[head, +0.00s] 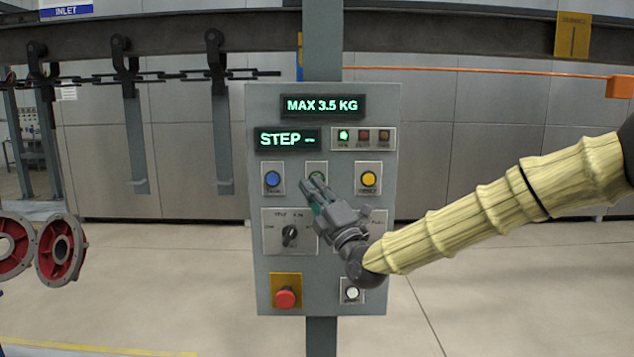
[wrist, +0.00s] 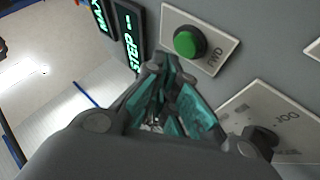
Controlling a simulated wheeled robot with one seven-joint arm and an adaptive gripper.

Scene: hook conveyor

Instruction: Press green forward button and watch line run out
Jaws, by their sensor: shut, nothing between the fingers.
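The green forward button (wrist: 188,43), on a plate marked FWD, shows whole in the wrist view. The grey control panel (head: 255,120) reads MAX 3.5 KG and STEP. The conveyor line (head: 180,76) is a dark chain with hooks at upper left.
A blue button (head: 272,179) and a yellow button (head: 368,179) flank the green one. A selector knob (head: 290,235) and a red mushroom button (head: 285,298) sit lower. Red round castings (head: 60,250) are at far left. The floor right of the panel is clear.

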